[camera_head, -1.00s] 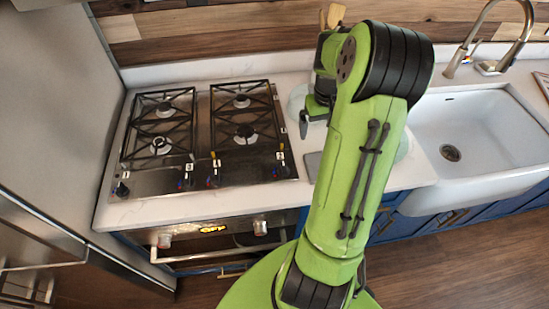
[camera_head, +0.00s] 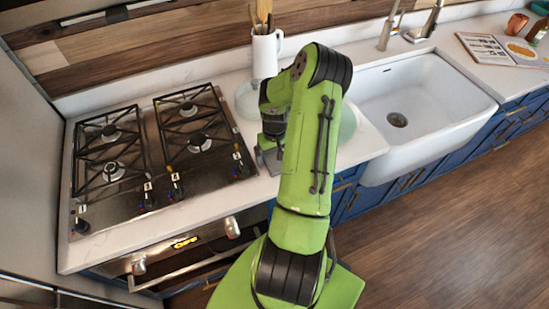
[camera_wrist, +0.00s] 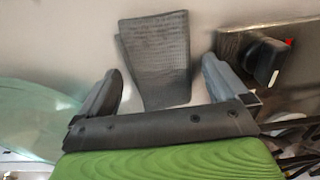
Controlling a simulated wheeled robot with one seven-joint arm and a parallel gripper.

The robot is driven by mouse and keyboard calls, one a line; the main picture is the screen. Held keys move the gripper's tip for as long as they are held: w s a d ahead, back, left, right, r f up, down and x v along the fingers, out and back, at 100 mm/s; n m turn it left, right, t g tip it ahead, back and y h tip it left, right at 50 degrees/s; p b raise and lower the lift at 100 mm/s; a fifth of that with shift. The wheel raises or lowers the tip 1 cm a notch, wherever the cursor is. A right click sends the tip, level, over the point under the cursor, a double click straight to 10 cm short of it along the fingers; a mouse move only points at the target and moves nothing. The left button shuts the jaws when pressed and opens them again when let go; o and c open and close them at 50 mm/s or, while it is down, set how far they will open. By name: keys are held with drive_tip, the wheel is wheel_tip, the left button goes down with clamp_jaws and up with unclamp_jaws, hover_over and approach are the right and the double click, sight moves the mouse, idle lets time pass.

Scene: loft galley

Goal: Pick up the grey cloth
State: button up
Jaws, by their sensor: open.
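The grey cloth (camera_wrist: 157,60) lies flat and folded on the white counter, with a ribbed or woven texture. In the wrist view it shows at upper middle, beyond and between the two fingers. My gripper (camera_wrist: 162,78) is open and empty, with one finger to each side of the cloth's near part. I cannot tell the height of the fingers above the counter. In the head view a small grey patch of the cloth (camera_head: 268,160) shows beside my arm, right of the stove; my arm hides the rest, and the gripper is mostly hidden.
A gas stove (camera_head: 155,150) stands close to the left; its black knob (camera_wrist: 266,58) is near the right finger. A pale green glass plate (camera_wrist: 35,115) lies left of the gripper. A white utensil crock (camera_head: 266,55) stands behind, and a sink (camera_head: 415,110) is to the right.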

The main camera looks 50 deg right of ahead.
sight(274, 156)
drive_tip(key=shift+f, duration=0.1)
drive_tip(key=c, duration=1.1)
wheel_tip(274, 156, up, 10)
drive_tip(key=o, duration=0.4)
drive_tip(key=shift+c, duration=1.2)
drive_tip(key=shift+w, duration=0.1)
